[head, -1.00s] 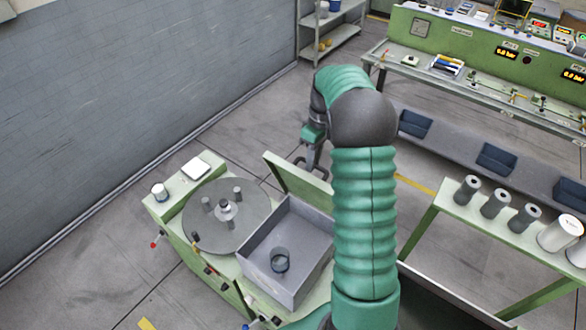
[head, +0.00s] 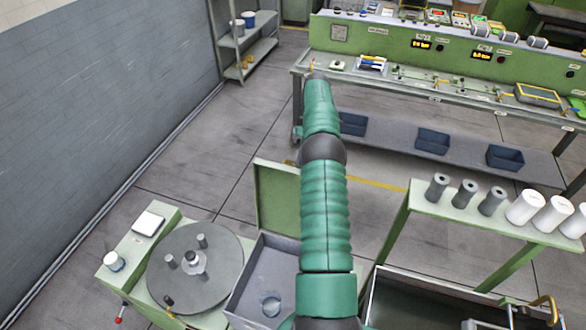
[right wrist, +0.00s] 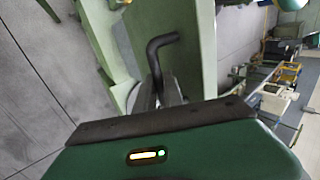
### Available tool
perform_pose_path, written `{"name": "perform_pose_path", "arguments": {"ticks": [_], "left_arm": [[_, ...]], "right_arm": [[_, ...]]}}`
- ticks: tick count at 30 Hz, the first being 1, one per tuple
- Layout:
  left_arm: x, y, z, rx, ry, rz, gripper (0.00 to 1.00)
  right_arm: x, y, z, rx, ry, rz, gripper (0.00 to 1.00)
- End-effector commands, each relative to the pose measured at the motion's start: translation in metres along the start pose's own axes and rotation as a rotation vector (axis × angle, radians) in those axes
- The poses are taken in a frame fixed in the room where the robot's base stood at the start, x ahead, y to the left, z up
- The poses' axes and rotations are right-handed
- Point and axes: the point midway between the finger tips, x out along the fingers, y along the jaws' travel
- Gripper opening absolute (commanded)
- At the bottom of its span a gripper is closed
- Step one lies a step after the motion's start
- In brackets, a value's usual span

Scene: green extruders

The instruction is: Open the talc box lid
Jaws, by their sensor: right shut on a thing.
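In the right wrist view, the lid (right wrist: 110,45) is close up with a black bent handle (right wrist: 157,58). My right gripper (right wrist: 158,98) is shut on this handle; the fingertips are mostly hidden. The head view hides this gripper behind my arm. My left gripper is not in view.
A grey turntable (head: 195,275) with small posts sits left of the box. A green bench (head: 480,215) with grey and white cylinders stands to the right. A long workbench (head: 440,90) with blue bins below is at the back. Floor is clear behind the lid.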

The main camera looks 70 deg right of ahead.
Motion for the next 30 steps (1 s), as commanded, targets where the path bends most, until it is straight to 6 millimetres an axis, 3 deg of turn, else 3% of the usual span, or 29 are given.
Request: {"name": "perform_pose_path", "arguments": {"ticks": [16, 17, 21, 30], "left_arm": [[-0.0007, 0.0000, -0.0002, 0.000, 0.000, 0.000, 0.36], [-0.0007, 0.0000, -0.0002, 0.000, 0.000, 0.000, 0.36], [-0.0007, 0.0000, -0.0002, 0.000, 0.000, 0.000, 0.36], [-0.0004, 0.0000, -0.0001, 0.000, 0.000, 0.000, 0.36]], "right_arm": [[-0.0045, -0.0003, 0.0000, -0.010, 0.007, -0.007, 0.00], [-0.0046, -0.0003, 0.0000, -0.010, 0.007, -0.007, 0.14], [-0.0042, 0.0002, 0.0007, -0.008, 0.006, -0.008, 0.32], [-0.0026, 0.0014, 0.0022, -0.005, 0.004, -0.009, 0.34]]}}
